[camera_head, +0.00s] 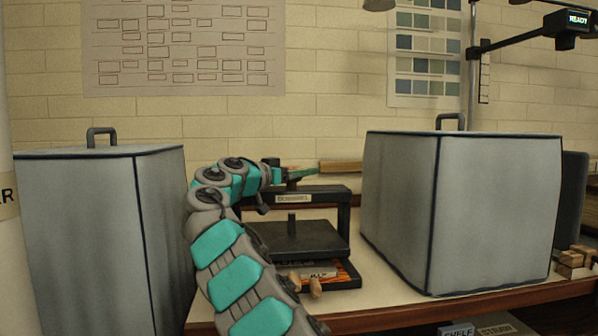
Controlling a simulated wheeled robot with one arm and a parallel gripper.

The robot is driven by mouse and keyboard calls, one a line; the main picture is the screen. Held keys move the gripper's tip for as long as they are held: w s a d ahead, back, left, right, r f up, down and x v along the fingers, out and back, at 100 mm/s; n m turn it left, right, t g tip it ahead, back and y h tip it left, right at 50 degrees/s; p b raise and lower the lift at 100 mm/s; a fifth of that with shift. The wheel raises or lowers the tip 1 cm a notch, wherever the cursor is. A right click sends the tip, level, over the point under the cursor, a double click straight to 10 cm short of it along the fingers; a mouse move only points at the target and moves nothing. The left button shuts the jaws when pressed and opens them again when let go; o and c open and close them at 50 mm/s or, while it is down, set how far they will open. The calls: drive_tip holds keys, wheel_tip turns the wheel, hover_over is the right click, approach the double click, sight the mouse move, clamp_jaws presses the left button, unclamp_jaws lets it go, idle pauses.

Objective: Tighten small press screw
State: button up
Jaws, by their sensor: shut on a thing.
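The small press (342,205) stands on the table between two grey covered boxes. It has a dark frame with a labelled top beam (300,197), and a dark flat platen (300,237) lies below it. A short piece of the screw (291,222) shows upright between beam and platen. My teal and grey arm reaches up from the lower middle. My gripper (297,174) is just above the beam, shut on the top of the press screw. Its grip is small and partly hidden by the fingers and wrist.
A grey covered box (95,240) stands close left of my arm, and a larger one (490,210) stands right of the press. Below the platen is a dark tray (345,275) with a labelled item. Wooden blocks (575,262) lie far right. Bare table (385,290) shows in front.

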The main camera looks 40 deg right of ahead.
idle(0.5)
drive_tip(key=o, duration=1.3)
drive_tip(key=shift+a, duration=0.15)
drive_tip(key=shift+s+a+b, duration=0.15)
drive_tip(key=shift+a+b, duration=0.35)
drive_tip(key=shift+a, duration=1.4)
drive_tip(key=shift+s+a+b, duration=0.15)
drive_tip(key=shift+a+b, duration=0.35)
drive_tip(key=shift+a, duration=1.35)
